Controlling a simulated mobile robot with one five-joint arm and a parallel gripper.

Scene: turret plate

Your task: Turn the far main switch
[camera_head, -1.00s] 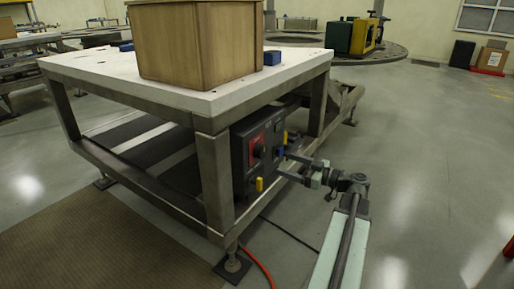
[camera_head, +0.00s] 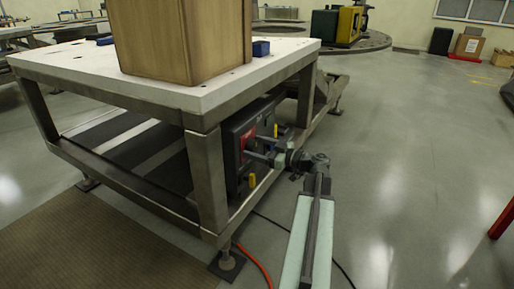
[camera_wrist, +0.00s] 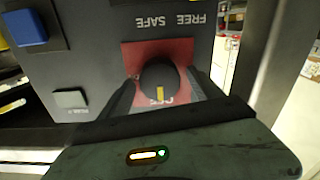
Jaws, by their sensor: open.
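A dark control box (camera_head: 232,160) is mounted under the near right side of the white-topped table. In the wrist view its main switch is a round black knob (camera_wrist: 158,76) on a red plate (camera_wrist: 183,50). The knob's yellow mark points toward the bottom of the picture, at partly hidden lettering. The words FREE and SAFE appear upside down above. My gripper (camera_wrist: 163,92) is open, with one finger on each side of the knob; I cannot tell whether they touch it. In the head view my gripper (camera_head: 262,157) is at the box's front and covers part of the red plate.
A blue part (camera_wrist: 26,27) and a pale square button (camera_wrist: 70,99) sit on the panel beside the switch. The table's metal leg (camera_head: 208,180) stands left of the box. A red cable (camera_head: 255,265) lies on the floor. The floor at right is open.

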